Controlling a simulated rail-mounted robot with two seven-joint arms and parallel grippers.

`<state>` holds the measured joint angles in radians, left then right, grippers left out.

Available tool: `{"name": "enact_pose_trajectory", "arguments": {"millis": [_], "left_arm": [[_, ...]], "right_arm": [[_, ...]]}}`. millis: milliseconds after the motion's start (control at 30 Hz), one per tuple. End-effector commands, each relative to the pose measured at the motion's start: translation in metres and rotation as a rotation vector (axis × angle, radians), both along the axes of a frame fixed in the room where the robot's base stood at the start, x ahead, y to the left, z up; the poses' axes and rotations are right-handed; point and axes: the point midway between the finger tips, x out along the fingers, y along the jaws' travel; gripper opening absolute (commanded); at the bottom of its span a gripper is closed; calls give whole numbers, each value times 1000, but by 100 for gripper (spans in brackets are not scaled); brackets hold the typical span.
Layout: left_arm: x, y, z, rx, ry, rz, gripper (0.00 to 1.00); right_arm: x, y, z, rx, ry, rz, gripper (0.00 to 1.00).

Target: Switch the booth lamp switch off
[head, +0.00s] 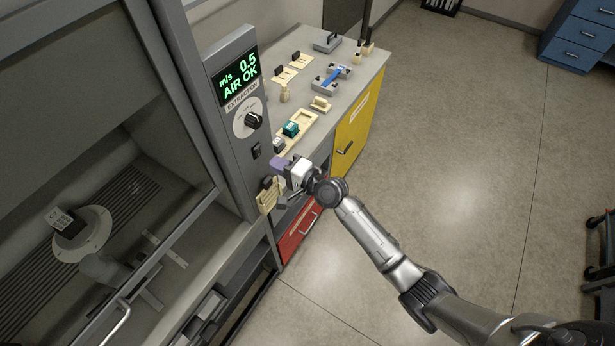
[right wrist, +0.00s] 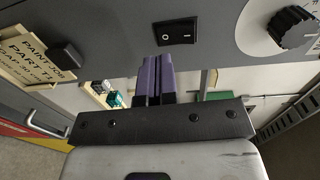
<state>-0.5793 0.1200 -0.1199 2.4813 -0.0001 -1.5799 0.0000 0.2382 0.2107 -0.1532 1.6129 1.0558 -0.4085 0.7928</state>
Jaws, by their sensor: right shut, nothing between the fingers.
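The booth lamp switch is a black rocker (head: 256,152) on the grey panel, below the extraction knob. In the right wrist view the rocker (right wrist: 175,32) shows white marks; which side is pressed in I cannot tell. My right gripper (head: 278,163) has purple fingers, is shut and empty, and is just in front of the panel, to the lower right of the rocker. In the right wrist view the fingertips (right wrist: 157,62) sit just below the rocker, with no clear contact. My left gripper is in neither view.
The extraction knob (head: 252,121) and green display (head: 238,79) are above the switch. A cream tag (head: 267,197) hangs below it. The bench (head: 352,75) behind holds blocks, a teal piece (head: 291,129) and a blue-handled piece (head: 335,76).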

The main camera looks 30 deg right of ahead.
Motion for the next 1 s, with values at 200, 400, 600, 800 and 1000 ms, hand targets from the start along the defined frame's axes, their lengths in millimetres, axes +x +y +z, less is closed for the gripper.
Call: {"name": "enact_pose_trajectory", "arguments": {"millis": [200,400,600,800,1000], "left_arm": [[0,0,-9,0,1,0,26],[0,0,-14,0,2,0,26],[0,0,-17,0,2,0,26],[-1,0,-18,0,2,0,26],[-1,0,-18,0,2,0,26]], "right_arm": [[-41,-20,-8,-2,0,0,0],[-69,-34,-11,-2,-1,0,0],[-85,-42,-12,0,-1,0,0],[-90,-44,-12,1,-2,0,0],[-90,-44,-12,0,-2,0,0]]}}
